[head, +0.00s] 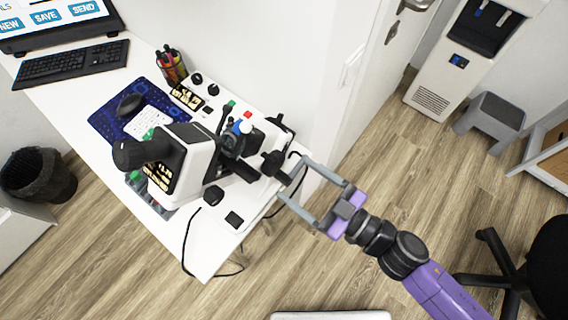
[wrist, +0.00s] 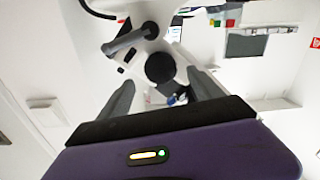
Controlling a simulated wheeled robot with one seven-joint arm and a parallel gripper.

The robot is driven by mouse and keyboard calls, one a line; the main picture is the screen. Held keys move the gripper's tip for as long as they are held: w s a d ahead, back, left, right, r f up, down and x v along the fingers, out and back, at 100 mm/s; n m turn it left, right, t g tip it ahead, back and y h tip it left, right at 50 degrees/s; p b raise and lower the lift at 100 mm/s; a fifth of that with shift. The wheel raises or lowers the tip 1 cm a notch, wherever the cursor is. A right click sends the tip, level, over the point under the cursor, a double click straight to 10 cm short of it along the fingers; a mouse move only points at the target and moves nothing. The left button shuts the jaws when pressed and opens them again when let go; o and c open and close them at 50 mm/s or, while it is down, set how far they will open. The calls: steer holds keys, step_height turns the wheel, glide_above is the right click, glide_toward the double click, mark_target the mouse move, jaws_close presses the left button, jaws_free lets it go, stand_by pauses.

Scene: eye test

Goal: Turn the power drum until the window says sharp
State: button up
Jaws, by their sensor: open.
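The white and black eye-test instrument (head: 196,150) stands on the desk's near end. A round black knob (head: 272,163) sticks out on its side facing my gripper. It also shows in the wrist view (wrist: 160,67), between and beyond my fingertips. I cannot tell for sure whether this knob is the power drum. My gripper (head: 293,178) is open and empty, its fingers pointing at the knob, with no clear contact visible. A panel with small lit lettering (head: 165,178) is on the instrument's white body. Its words are too small to read, and I cannot make out the window's reading.
The white desk (head: 75,100) also holds a keyboard (head: 70,63), a mouse (head: 131,103) on a blue mat and a pen holder (head: 171,67). A black cable (head: 186,250) hangs over the near edge. A chair (head: 510,270) stands right of my arm. Open floor lies between.

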mark_target(277, 166)
steer(key=shift+p+x, duration=0.35)
steer(key=shift+x, duration=2.35)
steer(key=c, duration=1.4)
steer(key=shift+o, duration=0.2)
steer(key=shift+r+n+p, duration=0.15)
steer(key=shift+n+p, duration=0.45)
steer(key=shift+n, duration=0.8)
steer(key=o, duration=1.4)
steer(key=shift+c, duration=0.2)
